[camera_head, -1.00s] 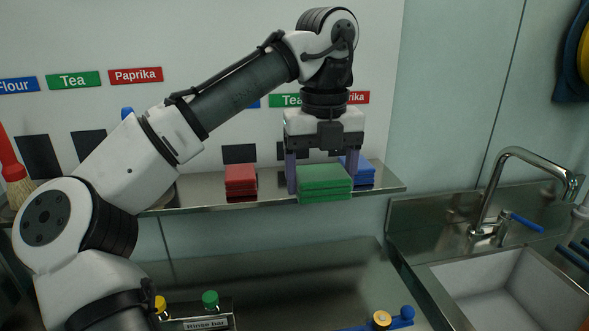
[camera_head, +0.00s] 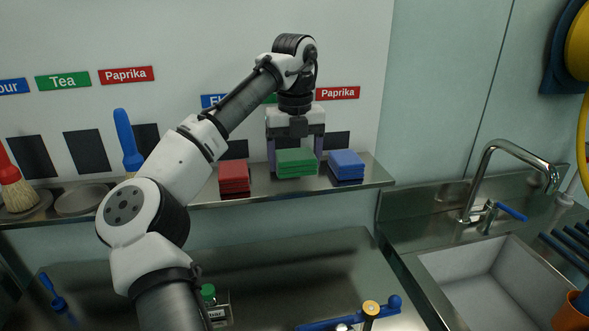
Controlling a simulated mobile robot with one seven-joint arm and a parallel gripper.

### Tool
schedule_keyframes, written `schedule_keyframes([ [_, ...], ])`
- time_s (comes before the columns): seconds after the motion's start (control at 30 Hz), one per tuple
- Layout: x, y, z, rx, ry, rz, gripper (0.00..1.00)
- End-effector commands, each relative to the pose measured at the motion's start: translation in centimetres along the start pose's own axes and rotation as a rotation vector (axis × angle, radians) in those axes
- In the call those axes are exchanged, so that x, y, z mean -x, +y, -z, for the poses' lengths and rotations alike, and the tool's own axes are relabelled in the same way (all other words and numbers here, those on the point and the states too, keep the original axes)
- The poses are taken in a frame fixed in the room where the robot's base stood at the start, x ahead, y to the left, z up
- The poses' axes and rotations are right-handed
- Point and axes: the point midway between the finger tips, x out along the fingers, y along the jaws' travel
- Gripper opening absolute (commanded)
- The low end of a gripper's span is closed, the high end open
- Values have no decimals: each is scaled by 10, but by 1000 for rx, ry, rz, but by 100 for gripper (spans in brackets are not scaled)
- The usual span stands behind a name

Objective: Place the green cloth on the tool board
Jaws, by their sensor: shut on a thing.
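The green cloth (camera_head: 297,161) is a folded block at the steel shelf (camera_head: 215,194) below the labelled wall. It is between a red folded cloth (camera_head: 234,177) on the left and a blue one (camera_head: 346,165) on the right. My gripper (camera_head: 295,156) points down from above and is shut on the green cloth, one finger at each side. I cannot tell whether the cloth's underside touches the shelf. No part is plainly marked as the tool board; the white wall panel (camera_head: 220,40) above the shelf carries spice labels and dark squares.
Brushes with red (camera_head: 12,178) and blue (camera_head: 128,140) handles stand at the shelf's left. A steel counter (camera_head: 270,265) lies below, with a blue-handled tool (camera_head: 350,318) near its front. A sink (camera_head: 500,280) and curved tap (camera_head: 485,165) are at the right.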

Motion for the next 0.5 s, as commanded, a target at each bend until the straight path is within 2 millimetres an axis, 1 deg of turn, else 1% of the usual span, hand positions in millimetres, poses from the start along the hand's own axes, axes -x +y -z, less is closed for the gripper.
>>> schedule_keyframes([
  [0.2,-29,0,0,-1,3,2,53],
  [0.23,-27,1,-1,1,1,0,53],
  [0.37,-34,0,-4,1,-2,1,53],
  [0.5,-35,0,-4,1,-1,1,53],
])
